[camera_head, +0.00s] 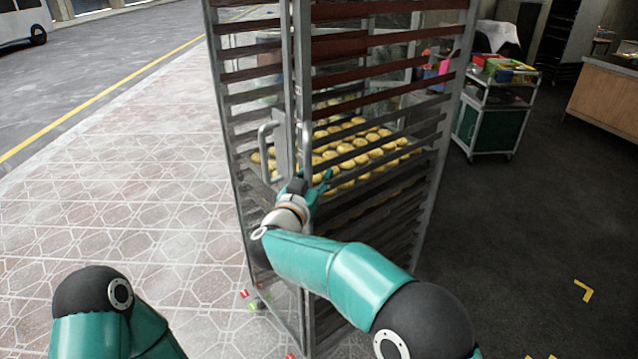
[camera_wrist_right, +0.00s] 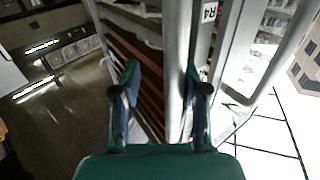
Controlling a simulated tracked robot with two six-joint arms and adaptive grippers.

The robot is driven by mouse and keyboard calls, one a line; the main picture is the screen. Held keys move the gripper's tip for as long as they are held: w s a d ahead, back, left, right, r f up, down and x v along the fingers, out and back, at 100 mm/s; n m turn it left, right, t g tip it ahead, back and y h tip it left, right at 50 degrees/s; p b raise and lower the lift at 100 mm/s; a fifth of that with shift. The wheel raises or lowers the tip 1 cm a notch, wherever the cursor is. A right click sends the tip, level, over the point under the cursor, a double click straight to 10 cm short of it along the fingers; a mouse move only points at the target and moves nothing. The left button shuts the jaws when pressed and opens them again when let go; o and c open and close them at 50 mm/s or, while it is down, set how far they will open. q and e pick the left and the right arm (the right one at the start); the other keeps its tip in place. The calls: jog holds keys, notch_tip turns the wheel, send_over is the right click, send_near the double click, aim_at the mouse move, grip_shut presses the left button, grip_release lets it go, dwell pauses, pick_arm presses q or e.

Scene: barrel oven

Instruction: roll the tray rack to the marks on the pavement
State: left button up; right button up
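The tall metal tray rack (camera_head: 437,190) stands upright in the middle of the head view, with trays of yellow buns (camera_head: 350,150) inside. My right gripper (camera_head: 318,184) is at its near side, beside a vertical handle (camera_head: 265,150). In the right wrist view, the two fingers (camera_wrist_right: 160,88) are spread, with a grey upright of the rack (camera_wrist_right: 176,70) between them; I cannot tell whether they touch it. Yellow corner marks (camera_head: 583,290) lie on the dark floor at the lower right. My left gripper is out of view; only part of that arm shows.
A green and grey trolley (camera_head: 489,130) with coloured boxes stands behind the rack on the right. A wooden counter (camera_head: 605,100) is at the far right.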

notch_tip(320, 180, up, 8)
dwell(0.4)
